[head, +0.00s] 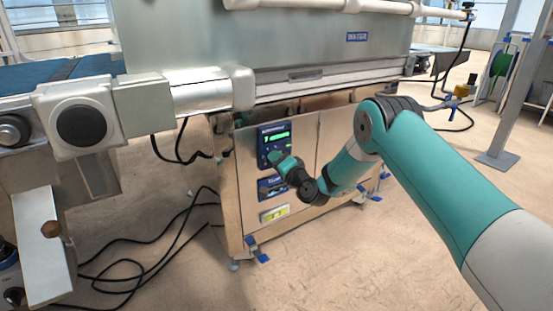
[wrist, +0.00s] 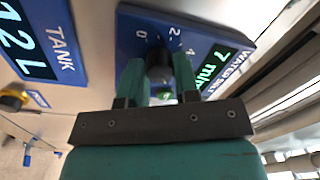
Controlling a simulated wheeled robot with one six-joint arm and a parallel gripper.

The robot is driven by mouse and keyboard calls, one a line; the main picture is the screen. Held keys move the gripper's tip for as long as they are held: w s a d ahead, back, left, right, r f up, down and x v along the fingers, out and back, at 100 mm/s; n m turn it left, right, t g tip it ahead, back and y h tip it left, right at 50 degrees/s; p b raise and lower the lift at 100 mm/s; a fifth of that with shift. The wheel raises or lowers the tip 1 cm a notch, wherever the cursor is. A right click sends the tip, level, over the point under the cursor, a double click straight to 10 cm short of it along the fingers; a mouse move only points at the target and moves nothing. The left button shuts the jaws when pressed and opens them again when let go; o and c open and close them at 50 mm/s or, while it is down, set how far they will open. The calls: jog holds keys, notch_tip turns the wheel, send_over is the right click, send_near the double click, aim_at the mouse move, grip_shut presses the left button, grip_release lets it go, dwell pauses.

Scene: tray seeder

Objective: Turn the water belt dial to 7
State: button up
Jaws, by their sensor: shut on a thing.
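The water belt panel (wrist: 131,22) is a blue plate at the top middle of the wrist view, tilted in the picture. Its dial (wrist: 160,58) is a dark round knob with scale marks 0, 2 and 4 visible around it. My gripper (wrist: 158,78) is shut on the dial, one teal finger on each side. The green display (wrist: 212,66) beside it shows a 7 with a partly cut unit. In the head view the panel (head: 263,143) is on the steel cabinet. My gripper (head: 276,159) reaches its lower part and hides the dial there.
A blue tank panel (wrist: 58,25) reading 12 L sits to the left in the wrist view. Black cables (head: 150,235) lie on the floor at left.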

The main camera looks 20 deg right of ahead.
dwell(0.4)
jog(key=o, duration=0.9)
jog(key=shift+s, duration=0.1)
jog(key=b+v, duration=1.7)
jog(key=shift+s+d, duration=0.15)
